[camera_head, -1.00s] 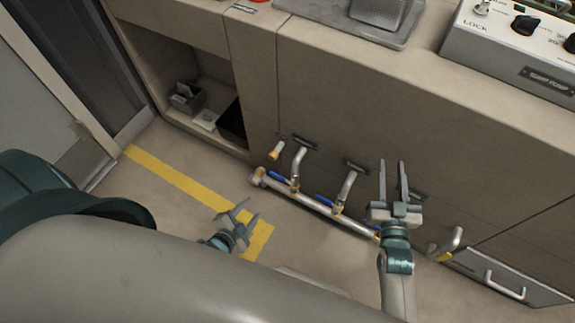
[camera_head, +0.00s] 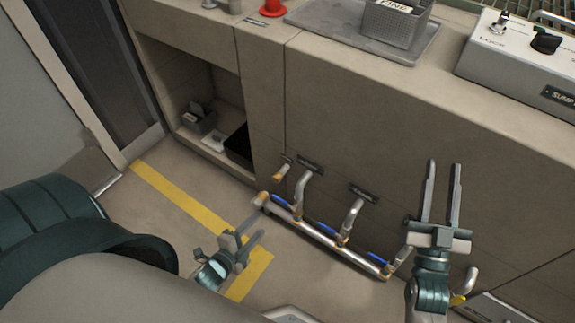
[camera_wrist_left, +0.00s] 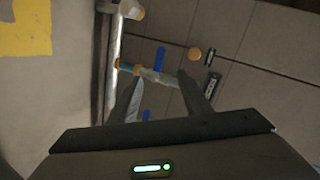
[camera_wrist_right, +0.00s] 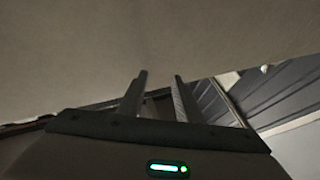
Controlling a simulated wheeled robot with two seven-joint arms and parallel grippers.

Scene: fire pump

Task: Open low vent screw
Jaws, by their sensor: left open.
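A low metal pipe (camera_head: 325,237) with several blue levers (camera_head: 322,227) runs along the foot of the beige cabinet. A short stub with an orange-yellow cap (camera_head: 279,173) sticks out above its left end. I cannot tell which part is the low vent screw. My left gripper (camera_head: 258,225) is open and empty, low over the floor left of the pipe. In the left wrist view the pipework (camera_wrist_left: 155,75) lies beyond and partly between its fingers, with a round orange cap (camera_wrist_left: 194,54) to the right. My right gripper (camera_head: 444,165) is open and empty before the cabinet front.
An open cabinet niche (camera_head: 205,110) holds a small grey box and a black bin. A worktop with a grey tray (camera_head: 340,32) and a control box (camera_head: 520,60) lies above. Yellow tape (camera_head: 180,195) marks the floor. Bent outlet pipes (camera_head: 301,190) project from the cabinet front.

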